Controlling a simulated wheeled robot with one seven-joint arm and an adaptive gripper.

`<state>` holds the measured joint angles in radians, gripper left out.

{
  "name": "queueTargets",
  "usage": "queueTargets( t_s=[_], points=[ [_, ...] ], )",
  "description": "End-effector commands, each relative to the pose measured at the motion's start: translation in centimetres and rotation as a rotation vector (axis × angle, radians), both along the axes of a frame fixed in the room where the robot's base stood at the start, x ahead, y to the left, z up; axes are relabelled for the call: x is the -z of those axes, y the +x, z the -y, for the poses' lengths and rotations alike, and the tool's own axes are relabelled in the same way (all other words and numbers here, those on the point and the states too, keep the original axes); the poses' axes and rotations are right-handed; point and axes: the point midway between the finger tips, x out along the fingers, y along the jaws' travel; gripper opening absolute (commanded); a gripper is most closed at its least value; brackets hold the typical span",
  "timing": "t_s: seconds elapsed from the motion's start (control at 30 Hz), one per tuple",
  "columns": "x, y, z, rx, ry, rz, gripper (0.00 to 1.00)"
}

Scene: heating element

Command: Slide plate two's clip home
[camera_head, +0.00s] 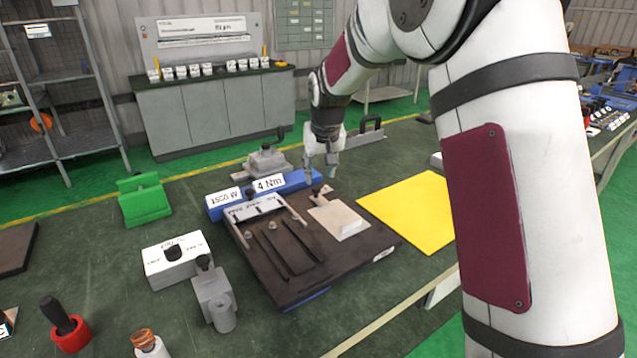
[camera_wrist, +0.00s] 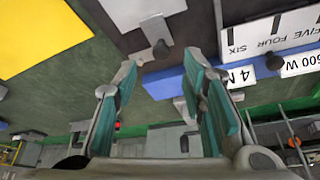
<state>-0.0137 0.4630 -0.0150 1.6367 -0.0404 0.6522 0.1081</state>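A pale plate (camera_head: 338,220) lies on the right part of a dark slotted block (camera_head: 285,265); I cannot read a number on it. It also shows at the top of the wrist view (camera_wrist: 130,12). A small metal clip with a dark knob (camera_wrist: 160,48) sits at the plate's edge; in the head view the clip (camera_head: 321,194) is small. My gripper (camera_head: 322,176) is above and behind the clip, pointing down. In the wrist view its fingers (camera_wrist: 163,72) are spread with nothing between them, and the clip shows just beyond the fingertips.
A blue bar (camera_head: 296,181) labelled 4 Nm and 1500 W lies behind the block. A white lettered strip (camera_head: 254,208) is on the block's left. A yellow sheet (camera_head: 412,212) lies right. Grey fixture (camera_head: 215,297), white dial box (camera_head: 176,262) and green stand (camera_head: 144,200) are left.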

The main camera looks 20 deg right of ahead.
Motion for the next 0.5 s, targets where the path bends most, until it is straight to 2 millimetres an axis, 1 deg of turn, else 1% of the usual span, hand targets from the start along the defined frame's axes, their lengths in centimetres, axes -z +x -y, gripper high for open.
queueTargets(
  t_s=[0.03, 0.2, 0.3, 0.5],
  points=[
    [-0.9, -0.3, 0.0, 0.000, 0.000, 0.003, 0.38],
    [-2.6, -1.1, -0.1, 0.000, 0.000, 0.000, 0.38],
    [-3.1, -1.3, -0.1, 0.000, 0.000, -0.001, 0.38],
    [-3.3, -1.4, -0.1, 0.000, 0.000, -0.002, 0.38]
  ],
)
